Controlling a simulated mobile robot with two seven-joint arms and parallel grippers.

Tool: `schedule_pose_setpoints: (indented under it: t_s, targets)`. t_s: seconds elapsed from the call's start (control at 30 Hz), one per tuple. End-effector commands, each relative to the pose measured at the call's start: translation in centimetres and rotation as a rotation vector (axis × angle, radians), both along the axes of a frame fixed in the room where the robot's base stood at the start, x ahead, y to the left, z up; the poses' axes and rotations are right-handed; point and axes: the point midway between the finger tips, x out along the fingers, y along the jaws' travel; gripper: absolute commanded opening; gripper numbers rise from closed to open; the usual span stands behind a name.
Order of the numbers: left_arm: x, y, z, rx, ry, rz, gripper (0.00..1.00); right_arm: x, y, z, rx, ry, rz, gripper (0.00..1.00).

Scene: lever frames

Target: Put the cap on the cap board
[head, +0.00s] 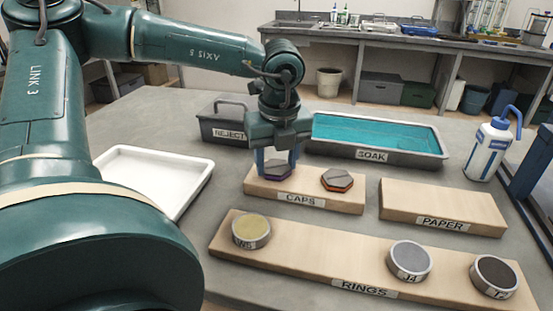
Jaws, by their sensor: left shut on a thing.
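The cap board (335,201), a pale wooden block labelled CAPS, stands near the middle of the table. My left gripper (279,166) points down over its left end. It is shut on a hexagonal cap (278,172) with a grey top and purple edge. The cap is at the board's top face; I cannot tell whether it touches. A second hexagonal cap (337,180), grey with an orange-red edge, lies on the board to the right. My right gripper is not in view.
A long RINGS board (320,270) with three round ringed pieces lies in front. An empty PAPER board (440,205) is to the right. Behind are a blue-filled SOAK tray (430,157) and a REJECT box (213,128). A white tray (150,180) and wash bottle (488,150) flank them.

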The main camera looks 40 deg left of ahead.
Motion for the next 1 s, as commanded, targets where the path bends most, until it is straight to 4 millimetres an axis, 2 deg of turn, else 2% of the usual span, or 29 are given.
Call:
schedule_pose_setpoints:
  t_s: [0.1, 0.13, 0.4, 0.63, 0.77, 1.0]
  targets:
    - [0.0, 0.0, -0.3, 0.000, -0.001, 0.000, 0.17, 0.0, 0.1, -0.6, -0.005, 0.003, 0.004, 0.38]
    - [0.0, 0.0, -0.2, 0.000, 0.000, 0.000, 0.50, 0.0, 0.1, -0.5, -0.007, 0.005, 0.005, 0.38]
    - [0.0, 0.0, -0.2, 0.000, 0.001, 0.000, 0.71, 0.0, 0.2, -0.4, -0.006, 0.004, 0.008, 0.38]
    - [0.0, 0.0, -0.1, 0.000, 0.001, 0.000, 0.71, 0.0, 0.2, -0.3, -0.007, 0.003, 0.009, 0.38]
    - [0.0, 0.0, 0.6, 0.001, -0.002, 0.000, 0.71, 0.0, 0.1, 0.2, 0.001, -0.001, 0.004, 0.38]
    - [-0.3, -0.6, 5.5, 0.004, -0.006, 0.001, 0.71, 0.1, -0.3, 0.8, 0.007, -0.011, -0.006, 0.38]
